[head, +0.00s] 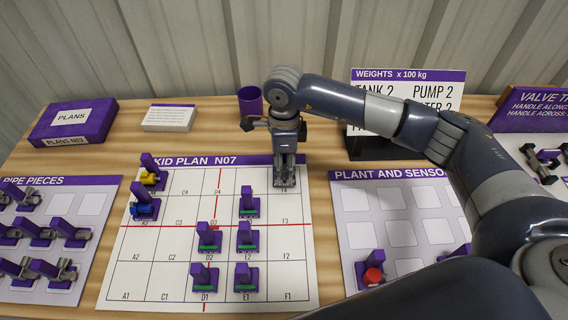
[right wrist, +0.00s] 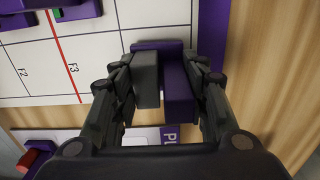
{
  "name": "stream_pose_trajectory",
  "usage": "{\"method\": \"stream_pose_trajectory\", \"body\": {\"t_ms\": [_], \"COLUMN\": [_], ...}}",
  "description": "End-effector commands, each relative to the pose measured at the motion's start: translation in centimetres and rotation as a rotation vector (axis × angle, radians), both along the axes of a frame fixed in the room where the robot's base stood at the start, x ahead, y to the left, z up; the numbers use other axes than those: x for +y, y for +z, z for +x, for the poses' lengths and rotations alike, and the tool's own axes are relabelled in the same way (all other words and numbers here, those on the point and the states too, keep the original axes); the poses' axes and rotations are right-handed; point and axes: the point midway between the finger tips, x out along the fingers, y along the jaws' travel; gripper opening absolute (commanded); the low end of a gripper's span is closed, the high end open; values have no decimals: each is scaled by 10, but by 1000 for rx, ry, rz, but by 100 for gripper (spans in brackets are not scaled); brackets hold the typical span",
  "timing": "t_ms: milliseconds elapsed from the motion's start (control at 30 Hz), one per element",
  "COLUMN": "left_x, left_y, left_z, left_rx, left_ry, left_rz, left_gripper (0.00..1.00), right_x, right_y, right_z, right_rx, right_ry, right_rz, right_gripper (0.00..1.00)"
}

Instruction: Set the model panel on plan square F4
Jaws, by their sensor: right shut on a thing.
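My right gripper (head: 285,181) is over the top right corner of the plan board (head: 285,275), at square F4. In the right wrist view it also shows (right wrist: 165,98), its fingers shut on both sides of the model panel. The panel has a dark grey block (right wrist: 146,78) beside a purple upright (right wrist: 179,92) on a purple base (right wrist: 160,46). In the head view the fingers mostly hide the panel. It looks upright, at or just above the board; I cannot tell whether its base touches. My left gripper is not in view.
Several purple models with green strips stand on the plan's middle columns, the closest in column E (head: 248,203). Yellow (head: 150,178) and blue (head: 145,208) models stand at the left. The plant and sensors board (head: 380,215) lies right. A purple cup (head: 250,100) and weights sign (head: 430,84) stand behind.

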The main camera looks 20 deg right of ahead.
Motion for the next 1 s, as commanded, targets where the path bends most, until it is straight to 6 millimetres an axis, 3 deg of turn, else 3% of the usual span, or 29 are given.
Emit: {"method": "stream_pose_trajectory", "body": {"t_ms": [1000], "left_x": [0], "left_y": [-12], "left_z": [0], "left_rx": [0], "left_ry": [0], "left_rz": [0], "left_gripper": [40], "right_x": [0], "right_y": [-13], "right_z": [0], "right_rx": [0], "right_ry": [0], "right_rz": [1], "right_gripper": [13]}}
